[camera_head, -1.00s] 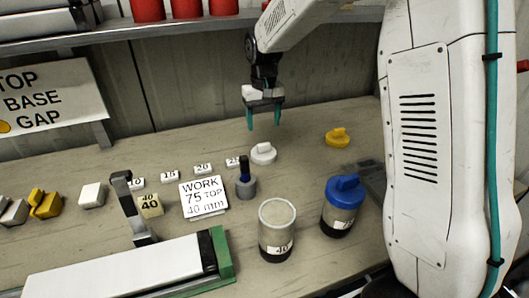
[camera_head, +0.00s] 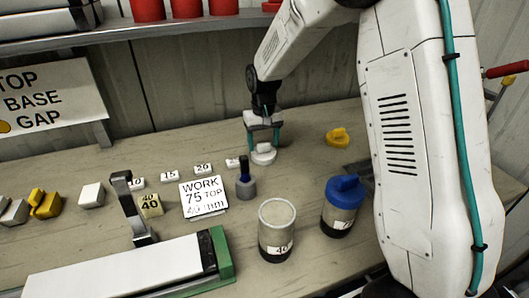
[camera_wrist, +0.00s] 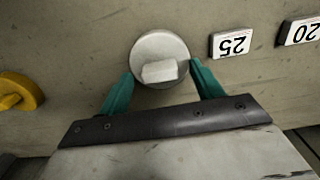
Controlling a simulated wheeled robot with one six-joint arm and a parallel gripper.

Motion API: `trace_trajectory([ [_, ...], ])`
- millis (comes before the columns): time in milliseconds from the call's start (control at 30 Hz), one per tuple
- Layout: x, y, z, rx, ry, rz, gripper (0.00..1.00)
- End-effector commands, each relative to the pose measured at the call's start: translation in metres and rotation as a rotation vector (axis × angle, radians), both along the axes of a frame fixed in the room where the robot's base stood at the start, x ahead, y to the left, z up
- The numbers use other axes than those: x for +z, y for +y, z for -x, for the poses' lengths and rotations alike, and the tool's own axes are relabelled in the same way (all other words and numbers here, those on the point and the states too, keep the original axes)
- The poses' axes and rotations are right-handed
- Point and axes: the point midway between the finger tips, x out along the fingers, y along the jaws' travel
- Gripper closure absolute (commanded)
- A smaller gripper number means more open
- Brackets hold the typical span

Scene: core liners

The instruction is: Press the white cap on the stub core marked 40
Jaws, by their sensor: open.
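The white cap (camera_head: 263,155) lies on the bench near the back, a round disc with a raised grip block. In the wrist view the white cap (camera_wrist: 158,52) sits between the ends of my teal fingers. My gripper (camera_head: 263,138) is open and pointing down over it; in the wrist view my gripper (camera_wrist: 160,85) shows a finger on each side of the grip block. I cannot tell whether a finger touches the cap. The stub core marked 40 (camera_head: 277,230) stands upright at the front middle of the bench, a grey cylinder with a dark base and no cap on it.
A core with a blue cap (camera_head: 342,205) stands right of the stub core. A yellow cap (camera_head: 337,138) lies right of my gripper.

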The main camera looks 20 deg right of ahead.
Motion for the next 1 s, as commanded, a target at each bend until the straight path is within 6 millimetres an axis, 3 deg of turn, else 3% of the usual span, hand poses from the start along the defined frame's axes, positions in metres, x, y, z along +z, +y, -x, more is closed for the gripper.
trace_trajectory([
  [67,0.0,0.0,0.0,0.0,0.0,0.0,0.35],
  [100,0.0,0.0,0.0,0.0,0.0,0.0,0.4],
  [233,0.0,0.0,0.0,0.0,0.0,0.0,0.76],
  [267,0.0,0.0,0.0,0.0,0.0,0.0,0.79],
  [467,0.004,0.0,0.0,0.0,-0.002,0.0,0.79],
  [1000,0.046,0.0,0.0,0.0,-0.002,0.0,0.79],
])
